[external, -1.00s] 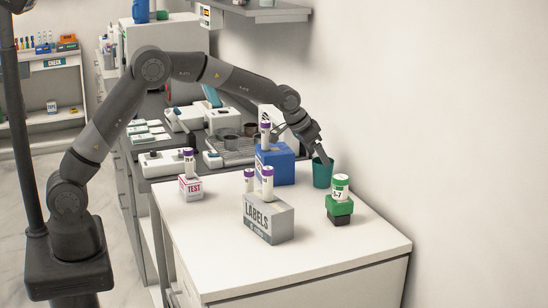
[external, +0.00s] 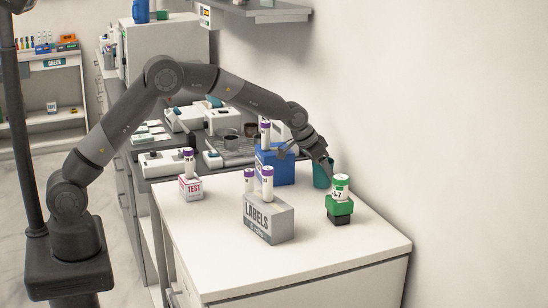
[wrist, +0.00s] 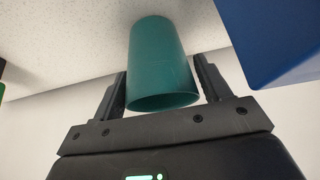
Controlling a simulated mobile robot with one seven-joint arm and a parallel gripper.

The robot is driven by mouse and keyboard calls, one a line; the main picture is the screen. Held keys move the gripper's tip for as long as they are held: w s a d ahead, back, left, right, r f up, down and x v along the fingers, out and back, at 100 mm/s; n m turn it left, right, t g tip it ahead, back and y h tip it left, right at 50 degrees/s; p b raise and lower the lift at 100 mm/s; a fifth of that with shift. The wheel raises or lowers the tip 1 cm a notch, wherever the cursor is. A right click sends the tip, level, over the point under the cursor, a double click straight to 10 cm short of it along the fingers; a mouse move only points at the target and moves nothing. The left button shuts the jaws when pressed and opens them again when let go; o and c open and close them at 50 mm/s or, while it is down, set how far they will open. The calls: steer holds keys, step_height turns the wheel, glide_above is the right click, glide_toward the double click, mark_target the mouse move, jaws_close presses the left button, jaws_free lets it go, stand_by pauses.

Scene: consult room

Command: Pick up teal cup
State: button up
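The teal cup (external: 320,176) stands on the white counter, near its back edge by the wall, partly hidden by my gripper (external: 324,162) in the external view. In the wrist view, the cup (wrist: 162,68) sits between the two fingers of my gripper (wrist: 161,70), its open rim facing the palm. The fingers are apart, one on each side of the cup. A gap shows on the right side; the left finger is close to the cup, and I cannot tell if it touches.
A blue box (external: 276,168) with a purple-capped tube stands close left of the cup. A green-lidded jar (external: 340,187) on green and dark blocks stands in front. A grey LABELS box (external: 268,220) and TEST box (external: 190,188) are further left. The counter's front is clear.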

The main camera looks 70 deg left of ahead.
steer(key=c, duration=0.6)
steer(key=shift+r, duration=0.15)
steer(key=shift+c, duration=0.2)
